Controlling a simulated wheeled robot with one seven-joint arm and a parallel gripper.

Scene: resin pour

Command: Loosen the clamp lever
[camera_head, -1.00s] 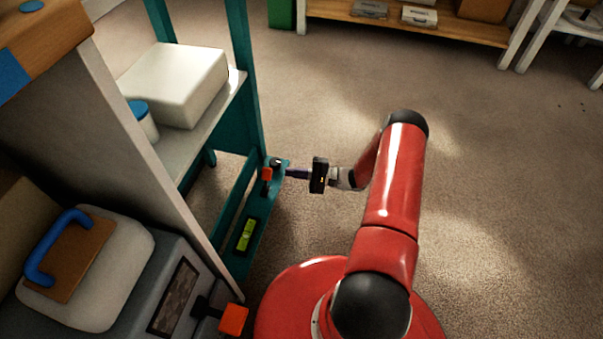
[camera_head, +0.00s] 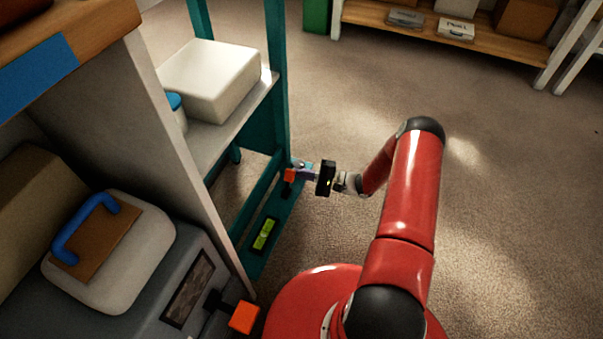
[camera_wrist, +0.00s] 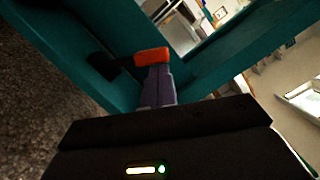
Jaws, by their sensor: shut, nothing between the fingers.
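The clamp lever, with an orange-red grip (camera_head: 289,175) and a dark arm, is on the low teal rail of the rack. In the wrist view the orange grip (camera_wrist: 152,56) lies right at the tips of my gripper (camera_wrist: 157,72), with its dark arm running to the left. My gripper (camera_head: 301,174) is shut, its purple-grey fingers together with nothing between them. It comes at the lever from the right. The fingertips look to be against the grip, but I cannot tell whether they touch. The lever's pivot is partly hidden.
A yellow-green level (camera_head: 264,234) lies on the teal base plate. A second orange knob (camera_head: 243,317) sticks out from the grey machine (camera_head: 105,300) at lower left. A white block (camera_head: 212,80) stands on the shelf above. Open carpet (camera_head: 500,200) lies to the right.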

